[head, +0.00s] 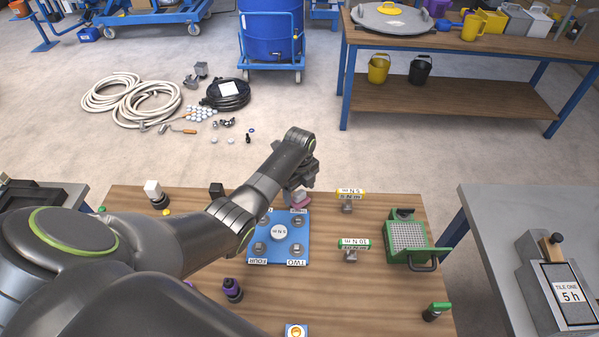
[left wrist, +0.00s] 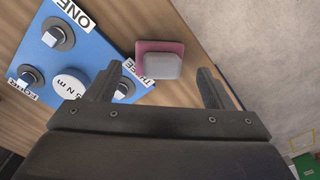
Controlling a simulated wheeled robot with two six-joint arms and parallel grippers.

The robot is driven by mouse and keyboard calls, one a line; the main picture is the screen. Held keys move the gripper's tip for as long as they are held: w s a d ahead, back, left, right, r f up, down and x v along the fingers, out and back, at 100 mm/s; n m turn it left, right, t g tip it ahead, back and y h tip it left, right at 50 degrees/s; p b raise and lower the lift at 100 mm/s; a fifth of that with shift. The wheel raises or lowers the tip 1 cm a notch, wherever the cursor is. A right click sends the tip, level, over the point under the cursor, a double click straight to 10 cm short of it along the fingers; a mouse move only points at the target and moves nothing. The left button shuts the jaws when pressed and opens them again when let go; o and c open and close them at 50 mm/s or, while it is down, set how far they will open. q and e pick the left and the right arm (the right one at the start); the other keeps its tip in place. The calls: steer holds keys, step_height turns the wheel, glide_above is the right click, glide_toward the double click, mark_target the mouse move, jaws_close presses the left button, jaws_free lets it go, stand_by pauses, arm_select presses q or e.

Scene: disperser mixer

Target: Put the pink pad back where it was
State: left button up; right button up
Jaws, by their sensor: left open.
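The pink pad (left wrist: 146,46) lies on the wooden bench just off the corner of the blue plate near its THREE label. A grey rounded block (left wrist: 163,66) is on top of the pad. In the head view the pad (head: 303,206) shows as a small pink edge at the plate's far right corner, partly hidden by my gripper. My left gripper (left wrist: 160,84) is open over the pad and block, one finger on each side in the left wrist view, and holds nothing. In the head view the left gripper (head: 301,180) reaches the bench's far edge. My right gripper is not in view.
The blue plate (head: 263,246) carries several square-headed studs and a round 5 N m disc (head: 279,232). Two labelled blocks, 5 N m (head: 350,193) and 30 N m (head: 354,243), stand to the right, before a green tray (head: 421,257). A purple-black part (head: 232,290) stands in front.

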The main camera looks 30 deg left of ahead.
mark_target(299, 194)
arm_select(q)
step_height(299, 194, up, 11)
steer(key=shift+b, duration=0.45)
stand_by(0.4)
